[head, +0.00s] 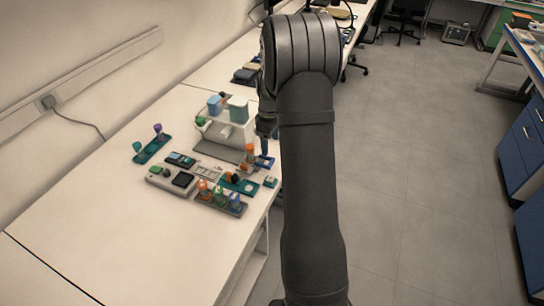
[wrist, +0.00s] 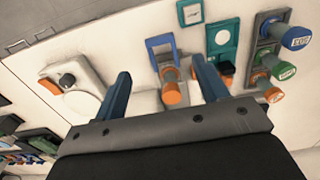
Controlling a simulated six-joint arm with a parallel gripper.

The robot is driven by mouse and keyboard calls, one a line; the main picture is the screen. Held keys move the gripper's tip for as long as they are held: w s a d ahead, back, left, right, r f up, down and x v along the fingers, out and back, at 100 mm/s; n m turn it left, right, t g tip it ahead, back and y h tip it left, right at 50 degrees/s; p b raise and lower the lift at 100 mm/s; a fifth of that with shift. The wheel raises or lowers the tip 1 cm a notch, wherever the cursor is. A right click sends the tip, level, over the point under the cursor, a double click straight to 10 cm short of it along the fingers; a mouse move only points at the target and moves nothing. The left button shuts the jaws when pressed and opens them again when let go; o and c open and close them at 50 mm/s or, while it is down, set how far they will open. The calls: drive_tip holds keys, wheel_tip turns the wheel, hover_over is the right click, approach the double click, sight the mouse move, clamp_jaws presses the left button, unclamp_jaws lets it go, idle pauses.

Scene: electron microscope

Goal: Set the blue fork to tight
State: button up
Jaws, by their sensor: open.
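The blue fork (wrist: 152,44) appears to be the blue frame on the bench in the wrist view; it also shows near the bench's right edge in the head view (head: 266,161). An orange-ended knob (wrist: 172,93) stands at it, pointing toward the camera. My gripper (wrist: 160,66) is open, with its two blue-grey fingers apart, one on each side of the fork and knob in the picture. Nothing is seen between the fingers in contact with them. In the head view my arm covers most of the gripper; how high the fingertips are cannot be told.
A teal plate (wrist: 222,36) with a dark and orange part lies right of the fork. Farther right is a dark strip with blue, green and orange knobs (wrist: 297,38). A pale box with a black knob (wrist: 67,81) is left. A white stand (head: 225,132) is behind.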

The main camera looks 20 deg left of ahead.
sight(260, 155)
wheel_tip(260, 155, down, 9)
idle(0.3)
drive_tip(key=c, duration=1.4)
drive_tip(key=a, duration=0.4)
drive_tip(key=o, duration=1.4)
